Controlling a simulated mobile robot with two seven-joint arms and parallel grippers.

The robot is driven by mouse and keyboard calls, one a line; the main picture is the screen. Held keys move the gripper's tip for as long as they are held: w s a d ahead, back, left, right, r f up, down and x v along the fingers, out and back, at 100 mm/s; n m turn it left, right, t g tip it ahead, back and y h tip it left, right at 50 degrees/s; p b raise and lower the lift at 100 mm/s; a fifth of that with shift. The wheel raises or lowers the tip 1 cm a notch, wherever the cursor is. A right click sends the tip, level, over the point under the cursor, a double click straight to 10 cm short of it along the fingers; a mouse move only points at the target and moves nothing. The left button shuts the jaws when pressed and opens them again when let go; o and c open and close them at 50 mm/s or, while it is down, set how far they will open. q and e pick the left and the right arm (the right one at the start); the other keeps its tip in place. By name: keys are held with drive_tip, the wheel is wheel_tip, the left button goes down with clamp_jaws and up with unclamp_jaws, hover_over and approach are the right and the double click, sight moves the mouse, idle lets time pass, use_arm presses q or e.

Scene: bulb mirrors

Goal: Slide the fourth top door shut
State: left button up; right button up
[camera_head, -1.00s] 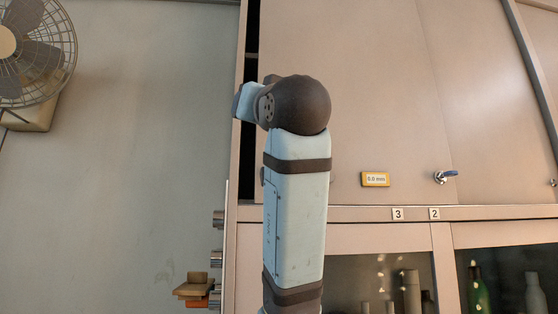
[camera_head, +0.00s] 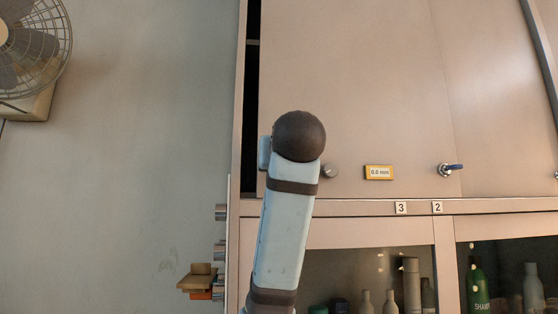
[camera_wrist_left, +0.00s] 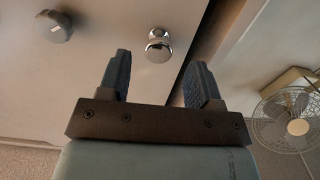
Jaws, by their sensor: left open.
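The tan top door (camera_head: 350,90) fills the upper middle of the head view. A dark open gap (camera_head: 251,110) runs between its left edge and the cabinet frame. In the left wrist view, a round chrome knob (camera_wrist_left: 158,46) stands on the door near the dark gap; my arm hides it in the head view. My left gripper (camera_wrist_left: 159,75) is open, its two fingers pointing at the door on either side of the knob in the picture. I cannot tell whether the knob is between the fingertips in depth. My right gripper is not in view.
A grey knob (camera_head: 331,171) shows right of my arm; a yellow 0.0 mm display (camera_head: 379,172) and a blue-handled latch (camera_head: 449,169) are farther right. Glass lower cabinets (camera_head: 365,265) hold bottles. A fan (camera_head: 30,45) hangs on the left wall.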

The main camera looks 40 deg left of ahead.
use_arm(q)
drive_tip(key=shift+p+x, duration=0.45)
drive_tip(key=shift+x, duration=1.75)
drive_tip(key=shift+c, duration=0.2)
clamp_jaws()
